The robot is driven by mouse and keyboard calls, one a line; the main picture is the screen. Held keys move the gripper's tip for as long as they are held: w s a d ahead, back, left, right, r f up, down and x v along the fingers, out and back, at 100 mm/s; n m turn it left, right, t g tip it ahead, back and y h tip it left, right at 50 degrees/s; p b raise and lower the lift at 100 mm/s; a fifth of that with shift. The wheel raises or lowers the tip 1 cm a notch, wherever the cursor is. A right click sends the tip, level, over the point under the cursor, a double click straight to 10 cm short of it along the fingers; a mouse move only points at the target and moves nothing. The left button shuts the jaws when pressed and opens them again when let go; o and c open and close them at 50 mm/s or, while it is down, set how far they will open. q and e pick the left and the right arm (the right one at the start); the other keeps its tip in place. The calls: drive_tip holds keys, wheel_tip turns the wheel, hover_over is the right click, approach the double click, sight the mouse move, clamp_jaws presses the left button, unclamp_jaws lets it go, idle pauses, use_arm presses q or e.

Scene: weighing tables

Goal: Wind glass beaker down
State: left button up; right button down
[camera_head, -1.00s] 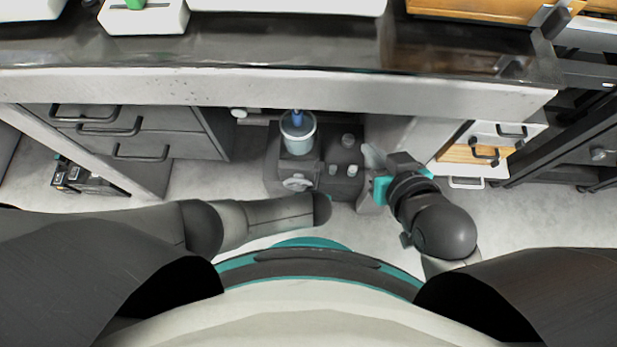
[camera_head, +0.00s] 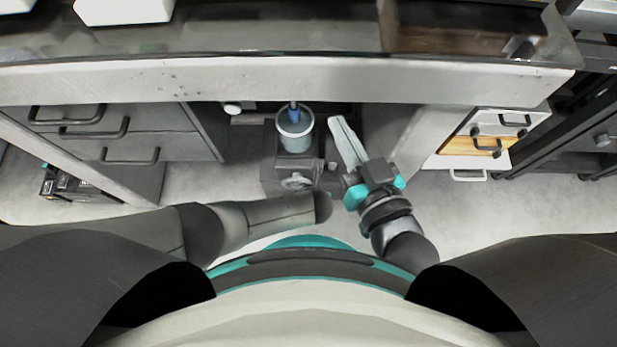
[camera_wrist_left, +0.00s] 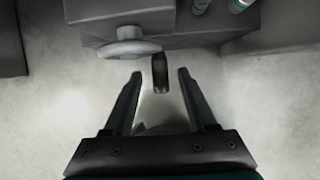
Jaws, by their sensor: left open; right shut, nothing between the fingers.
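The glass beaker (camera_head: 295,140) stands upright on a grey apparatus (camera_head: 270,180), with a blue object (camera_head: 294,112) in it. A pale handwheel (camera_head: 297,181) is on the apparatus's front; it also shows in the left wrist view (camera_wrist_left: 125,49), with a dark crank handle (camera_wrist_left: 160,72). My left gripper (camera_wrist_left: 160,76) is open, its fingers either side of the handle and apart from it. In the head view the left gripper is hidden beneath my forearm. My right gripper (camera_head: 337,119) is shut and empty, just right of the beaker, its fingers pointing towards the bench.
The bench edge (camera_head: 200,80) runs across above the apparatus. Grey drawers (camera_head: 130,145) stand left and a white drawer unit with a wooden front (camera_head: 470,145) stands right. A white box (camera_head: 125,8) sits on the bench. Pale floor is free beside the apparatus.

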use_arm(q)
drive_tip(key=shift+f, duration=0.1)
idle(0.4)
clamp_jaws()
idle(0.4)
